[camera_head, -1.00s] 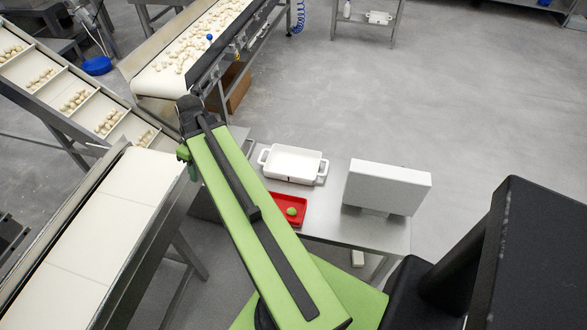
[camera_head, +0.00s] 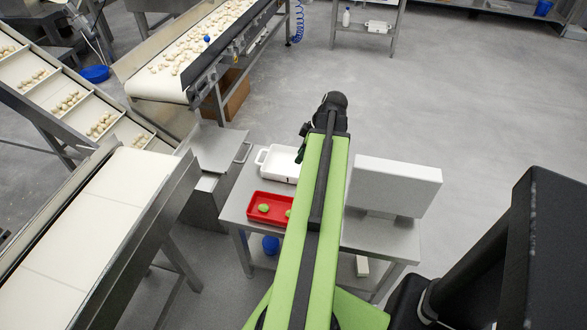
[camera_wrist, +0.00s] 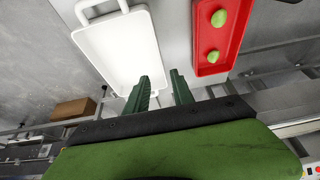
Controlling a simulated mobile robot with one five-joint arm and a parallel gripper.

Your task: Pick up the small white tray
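The small white tray (camera_head: 281,162) with loop handles stands on the steel table (camera_head: 232,207), partly hidden behind my arm in the head view. In the wrist view the white tray (camera_wrist: 118,45) lies beyond my fingers, to the upper left, with one handle showing at the top. My gripper (camera_wrist: 160,85) shows two green fingers spread apart with nothing between them. The fingers appear near the tray's side; I cannot tell the height gap. In the head view my gripper is mostly hidden at the arm's far end.
A red tray (camera_head: 251,210) with green round pieces sits in front of the white tray. A white box-like panel (camera_head: 395,185) stands at the table's right. A conveyor belt (camera_head: 166,86) with pale pieces lies at the back left. The floor right of the table is clear.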

